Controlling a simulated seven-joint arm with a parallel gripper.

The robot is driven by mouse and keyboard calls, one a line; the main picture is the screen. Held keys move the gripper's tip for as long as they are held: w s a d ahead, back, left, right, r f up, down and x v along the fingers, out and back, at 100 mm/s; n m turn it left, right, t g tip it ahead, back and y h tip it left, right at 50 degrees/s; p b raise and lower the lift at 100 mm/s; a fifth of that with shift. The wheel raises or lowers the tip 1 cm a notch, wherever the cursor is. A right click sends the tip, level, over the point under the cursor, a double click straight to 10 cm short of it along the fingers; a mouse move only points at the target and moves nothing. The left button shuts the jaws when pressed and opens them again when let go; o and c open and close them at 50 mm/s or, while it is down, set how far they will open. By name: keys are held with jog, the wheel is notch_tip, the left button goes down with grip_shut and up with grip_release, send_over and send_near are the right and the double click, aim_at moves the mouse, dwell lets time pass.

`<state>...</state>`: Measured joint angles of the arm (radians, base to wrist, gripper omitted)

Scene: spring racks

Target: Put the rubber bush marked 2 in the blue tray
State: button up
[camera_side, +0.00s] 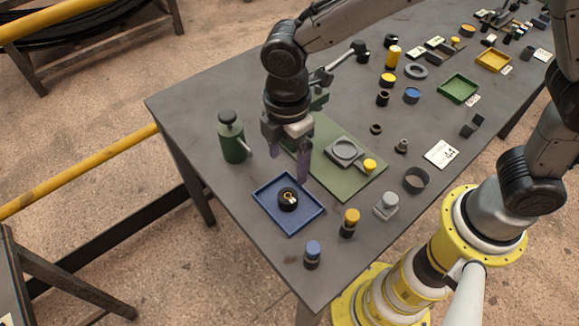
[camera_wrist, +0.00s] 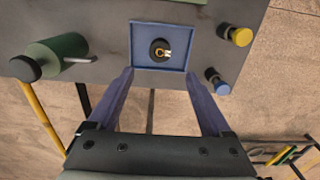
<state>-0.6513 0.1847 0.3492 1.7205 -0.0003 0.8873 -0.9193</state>
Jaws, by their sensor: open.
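The blue tray (camera_side: 265,203) sits near the table's front left corner. A black rubber bush (camera_side: 288,199) with a gold-coloured centre lies inside it, near the middle. In the wrist view the bush (camera_wrist: 160,50) shows a light mark that looks like a 2, and the tray rim (camera_wrist: 133,45) surrounds it. My gripper (camera_side: 303,180) is open and empty, above and just behind the tray in the side view. In the wrist view its two fingers (camera_wrist: 162,95) stand apart, with nothing between them, and the bush lies beyond their tips.
A green can (camera_side: 232,138) stands left of my gripper. A yellow-topped item (camera_side: 349,222) and a blue-topped item (camera_side: 312,254) stand right of and in front of the tray. A green mat (camera_side: 335,170) with a grey fixture (camera_side: 344,152) lies behind. Green (camera_side: 459,88) and yellow (camera_side: 493,60) trays are farther back.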

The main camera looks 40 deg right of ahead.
jog(key=shift+r, duration=0.3)
jog(key=s+d+r+m+t, duration=0.2)
jog(key=s+d+r+m, duration=0.2)
jog(key=d+r+m, duration=0.75)
jog(key=s+d+m+t, duration=0.3)
jog(key=s+d+m, duration=0.3)
jog(key=s+d, duration=0.5)
jog(key=shift+d+r+t, duration=0.3)
jog(key=shift+d, duration=0.45)
jog(key=shift+m, duration=0.25)
